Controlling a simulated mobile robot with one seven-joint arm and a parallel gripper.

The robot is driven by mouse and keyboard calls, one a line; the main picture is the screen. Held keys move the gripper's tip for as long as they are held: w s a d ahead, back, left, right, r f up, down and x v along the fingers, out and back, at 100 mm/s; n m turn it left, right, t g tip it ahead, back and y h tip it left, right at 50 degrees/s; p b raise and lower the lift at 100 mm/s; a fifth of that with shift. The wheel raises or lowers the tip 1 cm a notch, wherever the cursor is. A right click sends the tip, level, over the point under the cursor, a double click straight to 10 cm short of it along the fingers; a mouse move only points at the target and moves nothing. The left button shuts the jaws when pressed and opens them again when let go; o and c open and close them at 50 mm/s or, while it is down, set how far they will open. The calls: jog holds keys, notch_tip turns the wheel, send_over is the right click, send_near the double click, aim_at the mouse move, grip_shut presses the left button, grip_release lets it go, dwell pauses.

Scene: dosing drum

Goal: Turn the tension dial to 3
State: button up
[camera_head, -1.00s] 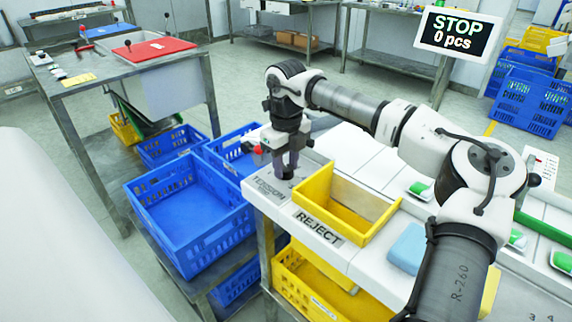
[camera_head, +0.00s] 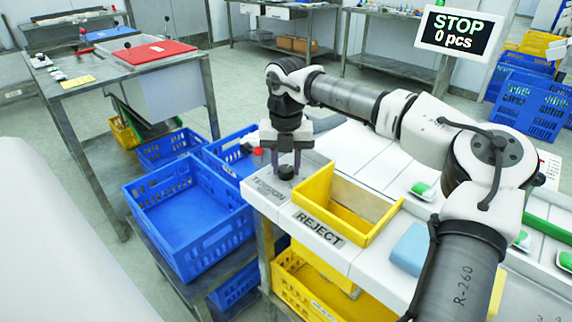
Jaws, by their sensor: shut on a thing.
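The tension dial (camera_head: 286,172) is a small dark knob on the pale corner of the machine top, beside the TENSION label (camera_head: 266,187). My gripper (camera_head: 286,168) points straight down over it, its fingers shut around the knob. The dial's pointer and scale marks are too small and too covered to read.
A yellow REJECT bin (camera_head: 345,205) stands close to the right of the dial. A red button (camera_head: 258,151) sits just left of my gripper. Blue crates (camera_head: 190,210) stand to the left. A sign (camera_head: 458,33) reads STOP, 0 pcs. A blue block (camera_head: 410,248) lies farther right.

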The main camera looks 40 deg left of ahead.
aim_at(286, 168)
jog(key=shift+m, duration=0.4)
jog(key=o, duration=1)
jog(key=shift+c, duration=0.2)
jog(key=shift+r, duration=0.1)
notch_tip(286, 168, up, 14)
jog(key=shift+f, duration=0.2)
